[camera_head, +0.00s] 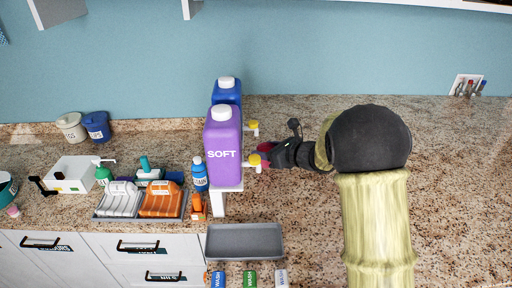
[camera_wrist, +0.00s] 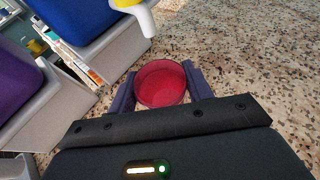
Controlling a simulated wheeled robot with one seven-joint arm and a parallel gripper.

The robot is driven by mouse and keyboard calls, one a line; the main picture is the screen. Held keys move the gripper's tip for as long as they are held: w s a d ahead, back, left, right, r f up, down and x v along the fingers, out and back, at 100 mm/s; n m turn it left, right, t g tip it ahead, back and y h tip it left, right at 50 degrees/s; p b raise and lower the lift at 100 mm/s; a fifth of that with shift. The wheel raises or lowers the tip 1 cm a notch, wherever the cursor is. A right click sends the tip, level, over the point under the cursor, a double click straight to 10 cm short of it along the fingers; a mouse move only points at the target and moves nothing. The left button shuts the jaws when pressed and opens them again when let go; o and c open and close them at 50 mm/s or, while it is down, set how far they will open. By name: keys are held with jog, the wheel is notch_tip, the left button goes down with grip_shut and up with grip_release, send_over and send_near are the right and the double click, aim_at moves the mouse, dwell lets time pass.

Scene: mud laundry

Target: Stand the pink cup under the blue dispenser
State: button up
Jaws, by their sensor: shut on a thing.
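The pink cup (camera_wrist: 160,84) is between the two fingers of my gripper (camera_wrist: 157,92), which is shut on it. I look into its open top in the wrist view; it looks upright and empty. In the head view only a bit of the cup (camera_head: 264,147) shows at my gripper (camera_head: 271,154), near the purple dispenser's tap. The blue dispenser (camera_head: 227,90) stands behind the purple one and is partly hidden by it; it also shows in the wrist view (camera_wrist: 72,12). Its yellow-and-white tap (camera_wrist: 140,12) is just beyond the cup. I cannot tell whether the cup's base touches the counter.
The purple SOFT dispenser (camera_head: 222,135) stands in front of the blue one, its tap (camera_head: 252,159) close to my gripper. A grey tray (camera_head: 245,228) is at the front edge. Bottles and brushes crowd the left. The speckled counter (camera_head: 460,170) is clear to the right.

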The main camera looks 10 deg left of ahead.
aim_at(260, 148)
jog(key=w+a+p, duration=0.2)
jog(key=a, duration=0.1)
jog(key=shift+w+a+r, duration=0.1)
jog(key=shift+a+r, duration=0.1)
jog(key=shift+a, duration=0.1)
jog(key=shift+f, duration=0.95)
jog(key=shift+f, duration=0.1)
jog(key=o, duration=0.9)
jog(key=shift+o, duration=0.2)
jog(key=shift+p, duration=0.3)
